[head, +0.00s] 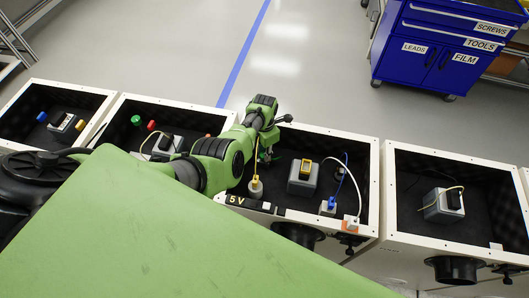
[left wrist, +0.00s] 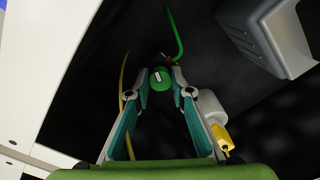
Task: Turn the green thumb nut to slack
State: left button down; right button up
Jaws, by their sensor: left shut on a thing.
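The green thumb nut (left wrist: 160,79) shows in the left wrist view as a round green knob with a white mark on its face. My left gripper (left wrist: 161,77) is shut on it, with one fingertip on each side. In the head view my left gripper (head: 265,155) reaches down into the open box labelled 5 V (head: 370,185), near its back left part. The nut cannot be made out clearly there behind the gripper. My right gripper is in neither view.
A grey block with a yellow-rimmed top (head: 302,188) stands right of the gripper. A yellow-cabled plug (head: 256,188) and a blue plug (head: 328,205) are nearby. A green cable (left wrist: 178,38) passes behind the nut. Box walls enclose the gripper. A blue cabinet (head: 415,70) stands farther back.

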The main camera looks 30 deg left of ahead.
pick_arm(q)
jog(key=n+b, duration=0.1)
jog(key=n, duration=0.4)
jog(key=shift+s+f+n, duration=0.1)
jog(key=shift+f+n, duration=0.05)
jog(key=shift+n, duration=0.15)
dwell(0.4)
jog(key=c, duration=1.8)
grip_release()
jog(key=shift+r, duration=0.25)
notch_tip(320, 180, up, 12)
jog(key=shift+f, duration=0.2)
